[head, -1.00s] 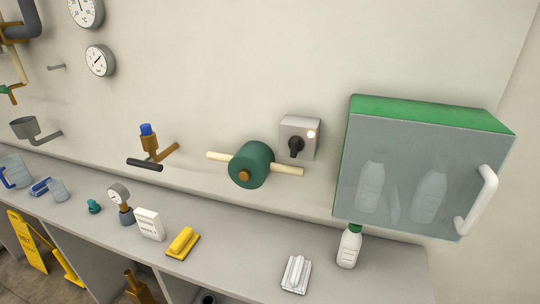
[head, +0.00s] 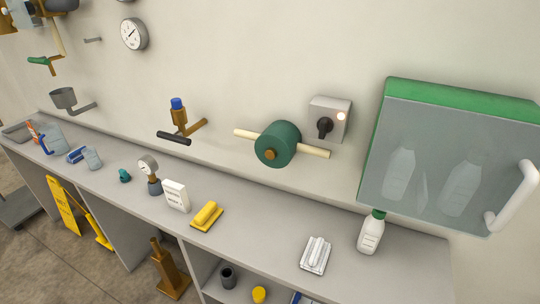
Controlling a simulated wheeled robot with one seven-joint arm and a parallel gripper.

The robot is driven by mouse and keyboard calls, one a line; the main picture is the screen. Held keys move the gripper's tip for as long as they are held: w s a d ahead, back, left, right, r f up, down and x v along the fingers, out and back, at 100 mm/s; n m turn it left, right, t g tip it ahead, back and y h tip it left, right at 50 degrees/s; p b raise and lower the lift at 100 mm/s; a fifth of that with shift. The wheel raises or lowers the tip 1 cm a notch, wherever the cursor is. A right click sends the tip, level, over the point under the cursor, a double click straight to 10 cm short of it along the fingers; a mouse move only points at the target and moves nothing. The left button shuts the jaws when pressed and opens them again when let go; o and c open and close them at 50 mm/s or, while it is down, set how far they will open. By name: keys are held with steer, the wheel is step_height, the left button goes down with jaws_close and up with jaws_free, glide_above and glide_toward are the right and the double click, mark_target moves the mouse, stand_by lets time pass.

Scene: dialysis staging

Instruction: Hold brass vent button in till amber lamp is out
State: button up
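A dark green cylinder (head: 279,143) is on the wall pipe, right of centre, with cream pipe stubs on both sides. Up and to the right, a grey switch box (head: 330,108) on the wall has a black rotary knob (head: 325,127). A small lamp (head: 341,116) at its upper right glows a pale warm colour. My gripper is not in view.
A green-topped glass cabinet (head: 445,155) juts out at right.

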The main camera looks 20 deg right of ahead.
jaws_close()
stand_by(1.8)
